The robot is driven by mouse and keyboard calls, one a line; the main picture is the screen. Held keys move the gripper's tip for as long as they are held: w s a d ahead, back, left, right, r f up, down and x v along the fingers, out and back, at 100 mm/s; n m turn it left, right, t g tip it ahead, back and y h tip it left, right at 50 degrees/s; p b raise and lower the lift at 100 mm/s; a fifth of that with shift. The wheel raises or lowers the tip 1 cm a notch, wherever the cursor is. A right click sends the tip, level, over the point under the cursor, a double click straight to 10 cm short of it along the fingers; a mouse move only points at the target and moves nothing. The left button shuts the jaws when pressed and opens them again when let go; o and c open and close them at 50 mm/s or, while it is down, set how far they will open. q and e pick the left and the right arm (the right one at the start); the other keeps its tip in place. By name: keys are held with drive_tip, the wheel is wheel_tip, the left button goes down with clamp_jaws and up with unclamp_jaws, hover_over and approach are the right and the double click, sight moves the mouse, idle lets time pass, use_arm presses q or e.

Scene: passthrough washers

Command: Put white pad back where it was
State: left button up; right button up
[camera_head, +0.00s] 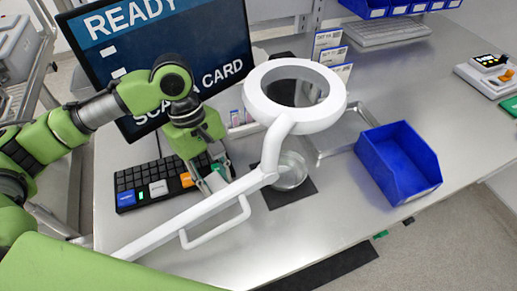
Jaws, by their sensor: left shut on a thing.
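My left gripper (214,180) points down at the right end of the black keypad, just behind the white arm of the magnifier lamp. It is shut on a small pale piece (215,182), which I take to be the white pad. The fingers and the lamp arm hide most of this piece, so its shape and its contact with the table cannot be told. A small green patch shows beside the fingertips. My right gripper is not in view.
The magnifier lamp (335,103) and its long arm cross the front of the table. The black keypad (128,179) lies left. A glass dish (291,172) sits on a dark mat (296,197). A blue bin (398,165) stands right. A monitor (225,45) stands behind.

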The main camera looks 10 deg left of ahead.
use_arm(q)
drive_tip(key=n, duration=0.2)
drive_tip(key=f+n+t, duration=0.1)
drive_tip(key=n, duration=0.1)
drive_tip(key=w+n, duration=0.1)
drive_tip(key=n, duration=0.1)
drive_tip(key=shift+d+f+n+t+h, duration=0.25)
drive_tip(key=shift+f+n+t+h, duration=0.05)
drive_tip(key=shift+f, duration=0.05)
drive_tip(key=shift+w+f+n+t, duration=0.25)
drive_tip(key=shift+n+t, duration=0.15)
drive_tip(key=shift+n, duration=0.6)
drive_tip(key=shift+w+d+n, duration=0.1)
drive_tip(key=shift+w+n, duration=0.1)
drive_tip(key=shift+n, duration=0.1)
drive_tip(key=w+d+p, duration=0.1)
drive_tip(key=w, duration=0.4)
drive_tip(key=w+d+p, duration=0.1)
drive_tip(key=w+d, duration=0.1)
drive_tip(key=w, duration=0.4)
drive_tip(key=w+d, duration=0.1)
drive_tip(key=w, duration=0.5)
drive_tip(key=shift+d+p, duration=0.35)
drive_tip(key=shift+p, duration=0.05)
drive_tip(key=shift+w+f, duration=0.1)
drive_tip(key=shift+f+p, duration=0.6)
drive_tip(key=shift+f, duration=1.05)
drive_tip(key=o, duration=0.8)
drive_tip(key=shift+f, duration=0.1)
drive_tip(key=shift+c, duration=0.2)
